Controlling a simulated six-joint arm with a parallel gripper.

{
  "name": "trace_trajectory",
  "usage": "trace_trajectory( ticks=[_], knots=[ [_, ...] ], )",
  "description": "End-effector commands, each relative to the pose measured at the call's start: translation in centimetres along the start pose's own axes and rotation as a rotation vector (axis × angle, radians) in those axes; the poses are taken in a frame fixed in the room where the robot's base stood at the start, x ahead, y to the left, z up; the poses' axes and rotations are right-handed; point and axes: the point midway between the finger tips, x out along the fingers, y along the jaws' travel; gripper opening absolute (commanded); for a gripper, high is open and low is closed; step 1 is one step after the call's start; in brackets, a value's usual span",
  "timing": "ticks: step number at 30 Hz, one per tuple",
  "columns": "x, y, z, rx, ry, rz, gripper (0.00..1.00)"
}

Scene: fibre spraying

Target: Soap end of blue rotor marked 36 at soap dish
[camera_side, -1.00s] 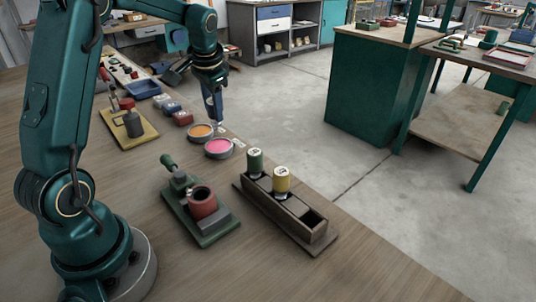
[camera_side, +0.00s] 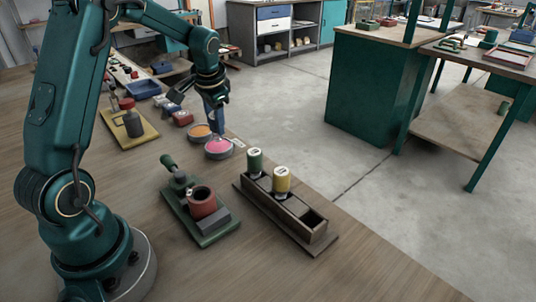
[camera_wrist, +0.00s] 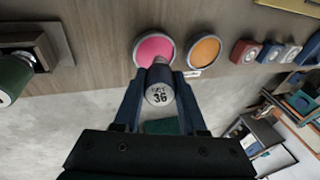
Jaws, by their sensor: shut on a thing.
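The blue rotor (camera_side: 213,118) is held upright or nearly so, low over the bench. In the wrist view the rotor's pale end cap (camera_wrist: 159,95) reads 36 and faces the camera. My gripper (camera_side: 211,97) is shut on it, with a finger on each side (camera_wrist: 159,82). A round dish of pink (camera_side: 219,149) is right by the rotor's lower end; it also shows in the wrist view (camera_wrist: 156,42). A dish of orange (camera_side: 197,131) sits beside it. The rotor's lower tip is partly hidden, so I cannot tell whether it touches the pink.
A wooden rack (camera_side: 318,226) holds a green rotor (camera_side: 255,160) and a yellow rotor (camera_side: 282,180). A green fixture with a red cup (camera_side: 202,203) stands left of it. Small blocks (camera_side: 182,118) and a yellow board (camera_side: 146,135) lie farther back.

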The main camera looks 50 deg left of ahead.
Motion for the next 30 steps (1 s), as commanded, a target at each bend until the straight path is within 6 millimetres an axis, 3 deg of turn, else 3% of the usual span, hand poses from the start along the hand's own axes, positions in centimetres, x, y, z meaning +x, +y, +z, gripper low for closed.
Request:
trace_trajectory(
  ticks=[30],
  knots=[
    [0.78,0.21,0.09,0.000,0.001,-0.001,0.00]
  ],
)
